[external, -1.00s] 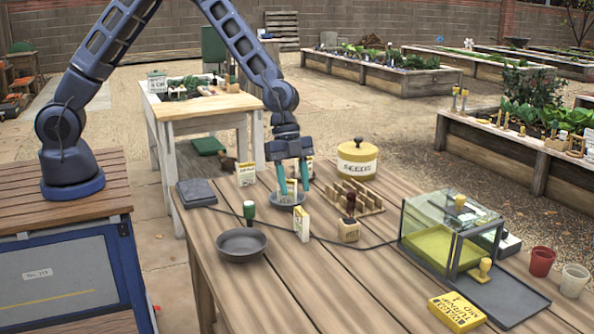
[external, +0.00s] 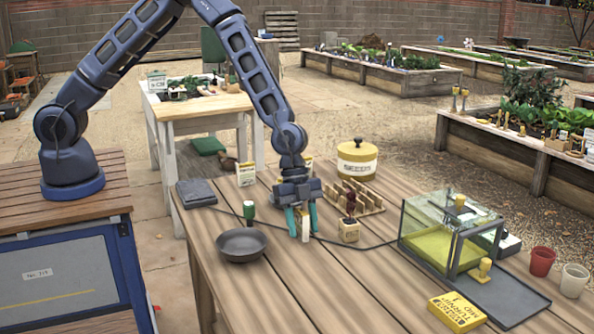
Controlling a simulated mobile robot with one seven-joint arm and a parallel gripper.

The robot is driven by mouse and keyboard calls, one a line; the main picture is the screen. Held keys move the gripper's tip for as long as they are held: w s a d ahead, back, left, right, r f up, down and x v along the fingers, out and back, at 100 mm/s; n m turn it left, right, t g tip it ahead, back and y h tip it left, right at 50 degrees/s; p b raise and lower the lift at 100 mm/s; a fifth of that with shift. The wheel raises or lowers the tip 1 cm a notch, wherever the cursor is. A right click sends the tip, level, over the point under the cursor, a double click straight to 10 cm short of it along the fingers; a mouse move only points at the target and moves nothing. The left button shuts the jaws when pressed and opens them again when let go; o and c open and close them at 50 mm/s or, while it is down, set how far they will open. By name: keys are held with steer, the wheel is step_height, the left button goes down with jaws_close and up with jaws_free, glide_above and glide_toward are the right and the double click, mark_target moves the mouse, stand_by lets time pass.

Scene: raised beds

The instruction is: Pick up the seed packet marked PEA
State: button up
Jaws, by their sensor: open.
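My gripper (external: 302,221) is open and points down at the middle of the wooden table. Its teal fingers stand on either side of a small white-and-yellow seed packet (external: 305,230), seen nearly edge-on. I cannot tell whether the fingers touch it. Another upright packet (external: 246,175) stands at the table's back left. A further packet (external: 307,166) shows partly behind my wrist. The print on these packets is too small to read, so I cannot tell which is marked PEA. A yellow packet or box (external: 456,312) with dark lettering lies at the front right.
A stamp on a wooden block (external: 349,230) and a wooden rack (external: 366,199) are close right. A SEEDS tin (external: 357,160) stands behind; a glass case (external: 410,235) is farther right.

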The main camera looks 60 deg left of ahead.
steer(key=shift+d+f, duration=0.1)
steer(key=shift+f, duration=0.1)
jaws_close()
